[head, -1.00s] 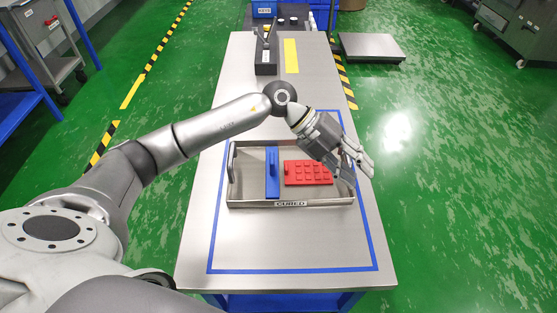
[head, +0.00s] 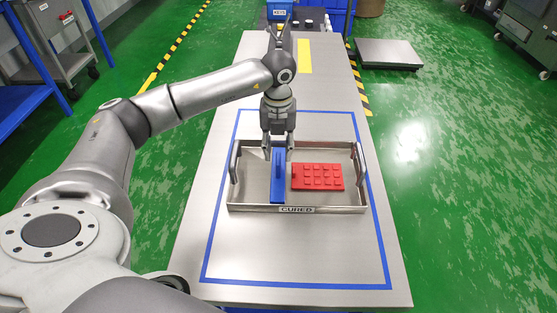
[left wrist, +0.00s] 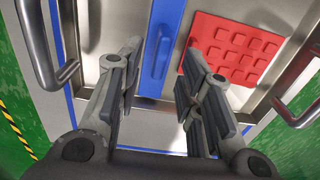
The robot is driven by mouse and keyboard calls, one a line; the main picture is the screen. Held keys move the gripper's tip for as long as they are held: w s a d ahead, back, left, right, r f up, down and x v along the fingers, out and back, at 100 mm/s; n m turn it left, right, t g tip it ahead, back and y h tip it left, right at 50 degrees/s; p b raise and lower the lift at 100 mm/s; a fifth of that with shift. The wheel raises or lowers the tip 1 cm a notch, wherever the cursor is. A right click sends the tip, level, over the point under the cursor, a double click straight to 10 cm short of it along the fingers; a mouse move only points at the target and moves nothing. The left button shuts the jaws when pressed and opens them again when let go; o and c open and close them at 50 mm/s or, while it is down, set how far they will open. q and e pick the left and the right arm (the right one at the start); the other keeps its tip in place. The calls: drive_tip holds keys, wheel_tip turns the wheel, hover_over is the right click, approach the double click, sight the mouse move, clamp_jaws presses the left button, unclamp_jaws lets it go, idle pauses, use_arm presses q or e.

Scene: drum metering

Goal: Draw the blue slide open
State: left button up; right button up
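The blue slide (head: 278,190) is a long narrow bar with a raised ridge, inside a shallow metal tray (head: 240,207) labelled CURED. A red block with raised squares (head: 317,177) lies just right of it. My left gripper (head: 278,150) points down at the slide's far end, fingers apart and empty. In the left wrist view the slide (left wrist: 158,50) shows between and beyond the open fingers (left wrist: 163,58). I cannot tell how high the fingertips are above it. My right gripper is not in view.
The tray has upright handles at its left (head: 234,162) and right (head: 361,160). It sits inside a blue tape outline on a steel table (head: 300,260). The table's near part is clear. A yellow strip (head: 304,57) lies at the far end.

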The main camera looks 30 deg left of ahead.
sight(278, 158)
use_arm(q)
drive_tip(key=shift+f+b, duration=0.3)
drive_tip(key=shift+f, duration=1.8)
clamp_jaws()
